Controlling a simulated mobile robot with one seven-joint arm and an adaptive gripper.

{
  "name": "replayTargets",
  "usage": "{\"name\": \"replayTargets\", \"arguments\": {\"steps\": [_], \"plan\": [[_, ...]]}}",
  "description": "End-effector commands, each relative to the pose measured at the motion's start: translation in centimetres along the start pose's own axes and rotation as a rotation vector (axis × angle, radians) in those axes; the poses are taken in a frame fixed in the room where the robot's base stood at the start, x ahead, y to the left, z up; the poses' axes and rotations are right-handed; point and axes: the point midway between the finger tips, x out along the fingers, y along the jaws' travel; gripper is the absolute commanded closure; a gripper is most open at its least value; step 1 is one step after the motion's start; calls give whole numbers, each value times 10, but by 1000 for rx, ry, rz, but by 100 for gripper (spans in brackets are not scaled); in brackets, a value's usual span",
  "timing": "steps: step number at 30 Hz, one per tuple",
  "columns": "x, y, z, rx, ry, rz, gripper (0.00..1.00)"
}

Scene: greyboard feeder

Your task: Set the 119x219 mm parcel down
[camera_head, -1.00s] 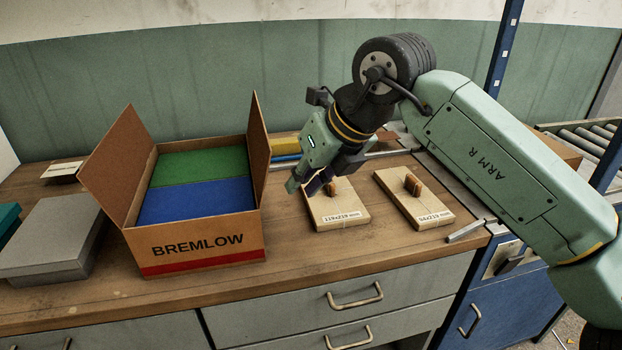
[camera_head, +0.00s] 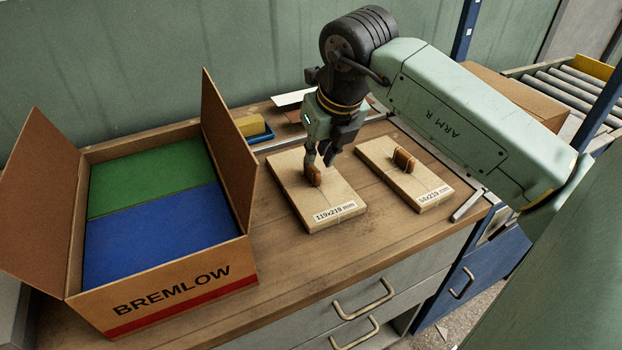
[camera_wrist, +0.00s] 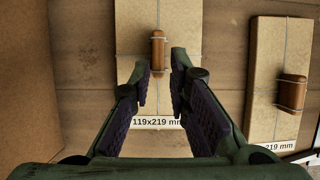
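The 119x219 mm parcel (camera_head: 325,208) is a flat tan board with string, a brown handle and a white size label. It lies on the wooden bench right of the open carton, and it also shows in the wrist view (camera_wrist: 130,60). My gripper (camera_head: 322,160) is above its handle (camera_wrist: 158,47), pointing down. The head view does not settle whether a finger touches the handle.
A second parcel (camera_head: 380,155) with its own handle lies close on the right. A blue tray (camera_head: 262,137) with a yellow item sits behind. Bare bench lies in front of the parcels.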

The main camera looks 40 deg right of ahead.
Motion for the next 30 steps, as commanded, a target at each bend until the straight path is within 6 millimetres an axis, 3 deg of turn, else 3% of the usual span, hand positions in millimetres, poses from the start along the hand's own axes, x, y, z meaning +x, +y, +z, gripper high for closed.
{"name": "replayTargets", "arguments": {"steps": [12, 20, 27, 30], "plan": [[49, 2, -2, -2, 1, 2, 83], [53, 2, -2, -2, 0, 0, 83], [53, 2, -2, -2, 0, 0, 99], [52, 2, -2, -2, 0, 0, 100]]}}
